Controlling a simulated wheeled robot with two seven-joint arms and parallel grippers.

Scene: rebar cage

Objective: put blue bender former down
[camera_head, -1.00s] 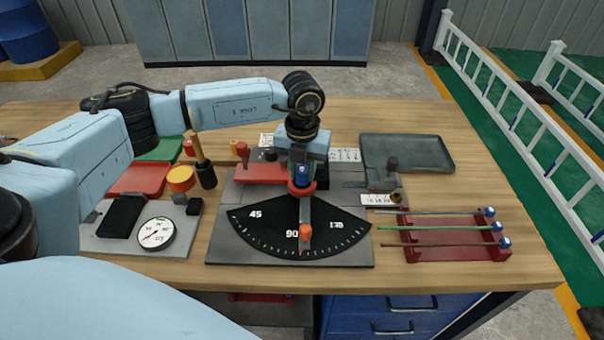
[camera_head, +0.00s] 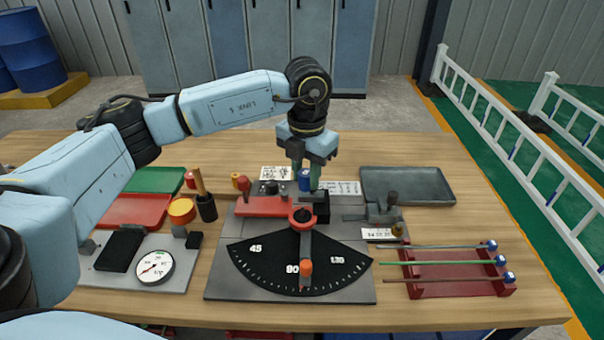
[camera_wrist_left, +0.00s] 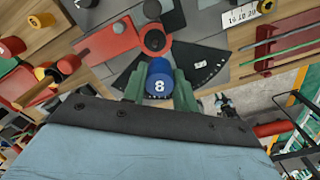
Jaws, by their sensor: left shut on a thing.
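The blue bender former (camera_head: 305,180) is held in my left gripper (camera_head: 306,170), whose green fingers close on its sides. In the left wrist view the former (camera_wrist_left: 160,82) shows a white 8 on its top, between the fingers (camera_wrist_left: 160,88). It appears raised and apart from the bender (camera_head: 222,277), behind the red ring at its pivot (camera_head: 302,217). The former's lower end is hard to make out in the head view. My right gripper is not in view.
A black block (camera_head: 321,208) stands close below the gripper. Yellow and red pieces (camera_head: 242,184) stand to its left. A grey tray (camera_head: 440,187) is at the back right. A red rack (camera_head: 425,289) with coloured rods is at the front right. A dial gauge (camera_head: 155,267) is at left.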

